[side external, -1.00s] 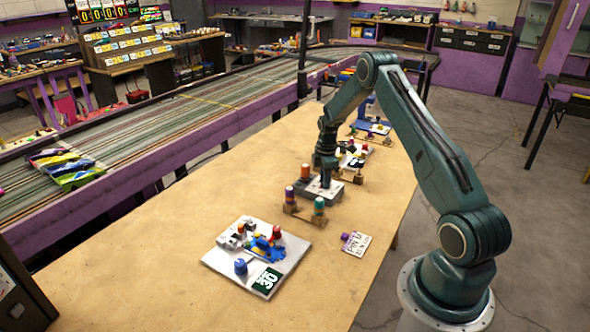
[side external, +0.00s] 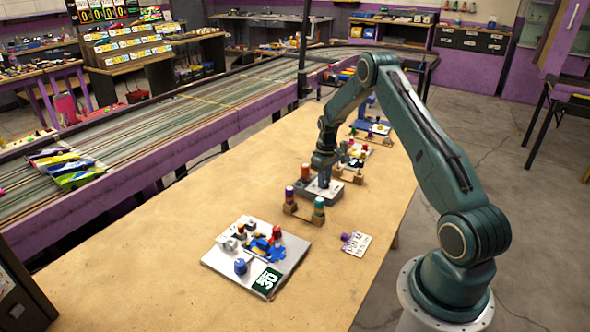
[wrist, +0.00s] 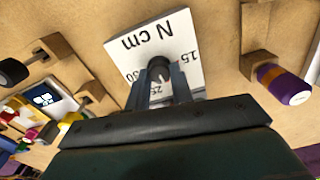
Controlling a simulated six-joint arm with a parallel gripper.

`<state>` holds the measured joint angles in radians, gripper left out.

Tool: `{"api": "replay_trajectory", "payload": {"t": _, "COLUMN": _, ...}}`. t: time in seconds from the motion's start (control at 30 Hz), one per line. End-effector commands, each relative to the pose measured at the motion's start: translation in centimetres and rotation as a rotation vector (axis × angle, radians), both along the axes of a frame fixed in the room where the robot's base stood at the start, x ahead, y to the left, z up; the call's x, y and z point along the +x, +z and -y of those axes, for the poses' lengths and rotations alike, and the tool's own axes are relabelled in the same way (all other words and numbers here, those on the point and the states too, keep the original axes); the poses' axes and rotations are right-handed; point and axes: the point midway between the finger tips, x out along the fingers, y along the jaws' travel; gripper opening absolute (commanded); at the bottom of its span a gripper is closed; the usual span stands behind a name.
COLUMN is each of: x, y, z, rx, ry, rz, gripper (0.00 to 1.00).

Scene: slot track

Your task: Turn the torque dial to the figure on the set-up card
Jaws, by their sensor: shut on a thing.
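The torque dial is a dark round knob (wrist: 159,70) on a white plate (wrist: 138,49) marked "N cm", with 15 and 25 readable and another figure partly hidden by a finger. My gripper (wrist: 161,82) is shut on the knob, one finger on each side. A pale mark shows on the knob, but I cannot tell exactly which figure it points at. In the side view my gripper (side external: 324,181) is down at the grey dial unit (side external: 313,194), hiding the knob. A green card with a white 30 (side external: 267,281) lies on the front corner of the white board.
The white board (side external: 222,263) with coloured parts lies in front. A wooden stand (side external: 303,213) with capped pieces is close to the dial unit. A small lettered card (side external: 357,244) lies to the right. More units stand behind. The table's front is clear.

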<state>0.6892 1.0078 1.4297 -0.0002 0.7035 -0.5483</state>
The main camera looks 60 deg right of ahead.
Motion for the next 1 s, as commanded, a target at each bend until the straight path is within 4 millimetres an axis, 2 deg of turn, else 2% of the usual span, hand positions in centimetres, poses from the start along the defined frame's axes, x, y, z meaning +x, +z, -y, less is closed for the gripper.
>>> {"api": "replay_trajectory", "payload": {"t": 1.0, "x": -0.24, "y": 0.05, "z": 0.18, "rx": 0.000, "ry": -0.968, "rz": -0.003, "gripper": 0.00}}
